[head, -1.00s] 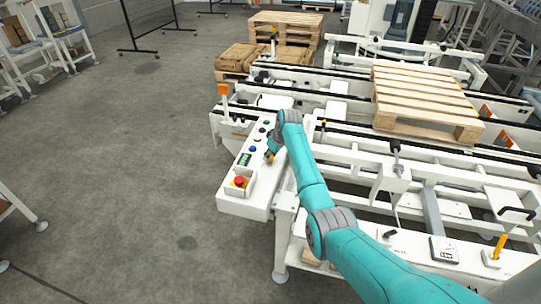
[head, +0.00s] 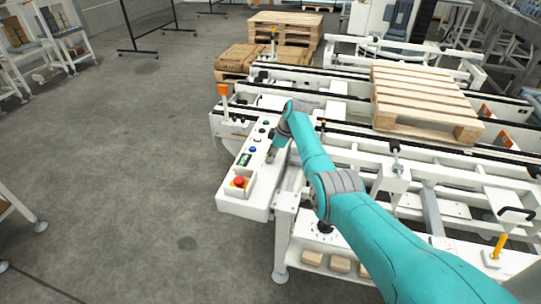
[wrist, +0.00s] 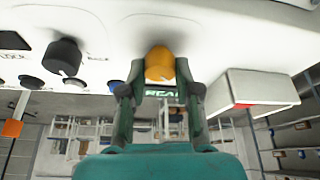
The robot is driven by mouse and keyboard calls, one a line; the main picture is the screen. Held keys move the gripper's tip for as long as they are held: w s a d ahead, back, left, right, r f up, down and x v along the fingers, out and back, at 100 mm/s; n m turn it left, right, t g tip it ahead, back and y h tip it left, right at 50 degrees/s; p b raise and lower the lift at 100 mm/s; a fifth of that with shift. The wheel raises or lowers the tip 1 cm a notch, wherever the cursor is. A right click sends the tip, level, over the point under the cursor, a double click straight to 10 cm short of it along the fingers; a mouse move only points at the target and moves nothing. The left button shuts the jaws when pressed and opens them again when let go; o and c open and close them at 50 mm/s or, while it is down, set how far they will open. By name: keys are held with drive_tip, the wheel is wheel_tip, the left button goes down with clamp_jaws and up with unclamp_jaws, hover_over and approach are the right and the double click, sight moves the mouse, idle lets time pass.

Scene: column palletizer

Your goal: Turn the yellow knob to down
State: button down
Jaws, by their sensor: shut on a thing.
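The yellow knob (wrist: 159,66) sits on the white control panel (head: 238,204). In the wrist view it is at the upper middle, between the two fingertips of my gripper (wrist: 160,75). My gripper is shut on the knob, with one finger on each side of it. In the head view my gripper (head: 270,156) reaches down to the panel, and the knob is hidden there. I cannot tell clearly which way the knob points.
A red emergency button (head: 239,182) on its box stands nearer on the panel. A black knob (wrist: 63,57) and small buttons lie beside the yellow knob. A wooden pallet (head: 425,98) rests on the conveyor to the right. Open floor lies left of the panel.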

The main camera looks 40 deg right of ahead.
drive_tip(key=shift+n, duration=0.3)
drive_tip(key=c, duration=0.8)
unclamp_jaws()
drive_tip(key=shift+r, duration=0.1)
drive_tip(key=v, duration=1.1)
drive_tip(key=shift+d+r, duration=0.2)
drive_tip(key=shift+r, duration=0.15)
drive_tip(key=shift+s, duration=0.15)
